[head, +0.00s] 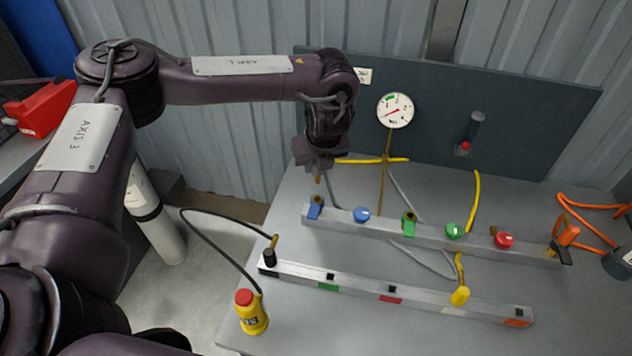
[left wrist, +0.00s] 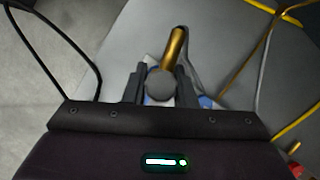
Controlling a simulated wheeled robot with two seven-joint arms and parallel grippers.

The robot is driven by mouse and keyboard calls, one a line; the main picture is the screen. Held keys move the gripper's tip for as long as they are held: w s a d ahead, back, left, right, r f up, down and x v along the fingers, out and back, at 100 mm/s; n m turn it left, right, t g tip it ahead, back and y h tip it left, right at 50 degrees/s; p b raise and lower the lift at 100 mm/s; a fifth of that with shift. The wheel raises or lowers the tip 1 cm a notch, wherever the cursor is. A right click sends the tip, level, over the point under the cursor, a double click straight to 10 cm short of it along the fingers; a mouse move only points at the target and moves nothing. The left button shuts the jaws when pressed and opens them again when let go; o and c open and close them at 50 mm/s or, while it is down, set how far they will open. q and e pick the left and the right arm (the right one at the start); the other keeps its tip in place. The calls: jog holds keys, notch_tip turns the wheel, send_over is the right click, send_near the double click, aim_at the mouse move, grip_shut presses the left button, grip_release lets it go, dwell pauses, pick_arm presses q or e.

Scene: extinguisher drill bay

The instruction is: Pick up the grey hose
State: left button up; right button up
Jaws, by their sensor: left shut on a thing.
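The grey hose (head: 332,188) hangs down from beside my left gripper (head: 319,164) to the back rail at the left end of the bench. My left gripper is shut on the hose's grey end piece, which shows between the fingers in the left wrist view (left wrist: 160,86). A brass tip (left wrist: 174,47) sticks out from it, and points down in the head view. The tip is just above the blue fitting (head: 315,208) on the back rail; I cannot tell whether they touch. My right gripper is not in view.
The back rail (head: 385,224) bears blue, green and red knobs. The front rail (head: 360,289) holds a black plug (head: 270,257) and a yellow plug (head: 460,295). A black hose loops to a yellow bottle (head: 251,317).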

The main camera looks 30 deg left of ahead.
pick_arm(q)
notch_tip(320, 180, up, 12)
jog(key=shift+p, duration=0.7)
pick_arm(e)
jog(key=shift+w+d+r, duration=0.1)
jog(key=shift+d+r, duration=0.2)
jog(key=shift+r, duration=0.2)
pick_arm(q)
jog(key=shift+f, duration=0.1)
